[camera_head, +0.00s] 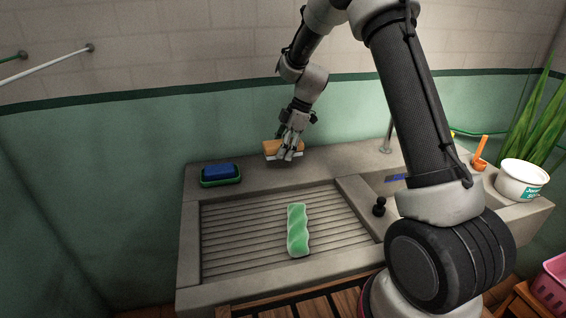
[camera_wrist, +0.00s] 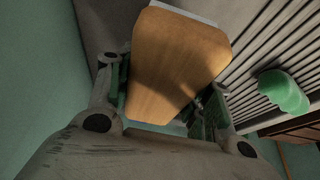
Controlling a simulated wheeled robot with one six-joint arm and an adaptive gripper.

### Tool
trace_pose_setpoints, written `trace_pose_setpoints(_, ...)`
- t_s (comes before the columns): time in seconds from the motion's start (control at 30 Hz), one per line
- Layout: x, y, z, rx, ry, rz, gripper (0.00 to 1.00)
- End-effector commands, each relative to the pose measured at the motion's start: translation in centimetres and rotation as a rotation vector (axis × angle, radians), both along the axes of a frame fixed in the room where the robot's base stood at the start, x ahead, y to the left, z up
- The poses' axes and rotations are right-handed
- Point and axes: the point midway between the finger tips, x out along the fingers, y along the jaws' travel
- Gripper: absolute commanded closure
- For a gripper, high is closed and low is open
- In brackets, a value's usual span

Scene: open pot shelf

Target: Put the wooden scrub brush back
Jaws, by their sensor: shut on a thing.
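The wooden scrub brush (camera_head: 283,148) is an orange-brown block with a pale underside. It is at the back ledge of the sink unit in the head view, and I cannot tell whether it touches the ledge. My gripper (camera_head: 290,150) points down and is shut on the brush. In the wrist view the brush (camera_wrist: 178,62) fills the middle, wooden face toward the camera, between the two fingers of my gripper (camera_wrist: 165,105). A pale strip shows at its far end. The fingers hide part of its sides.
A blue sponge (camera_head: 220,170) lies in a green dish (camera_head: 221,182) to the left on the ledge. A green wavy bottle (camera_head: 298,232) lies on the ribbed drainboard (camera_head: 240,235). A white tub (camera_head: 521,180) and orange scoop (camera_head: 480,150) stand at right. The ledge between dish and brush is clear.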

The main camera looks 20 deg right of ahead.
Motion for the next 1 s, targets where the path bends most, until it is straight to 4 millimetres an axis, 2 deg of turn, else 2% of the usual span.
trace_pose_setpoints(0.33,0.0,0.0,-4.7,0.001,0.001,-0.001,0.75)
trace_pose_setpoints(0.6,0.0,0.0,-4.8,0.000,-0.001,0.000,0.75)
trace_pose_setpoints(1.0,0.0,0.0,-6.1,-0.001,0.000,-0.001,0.75)
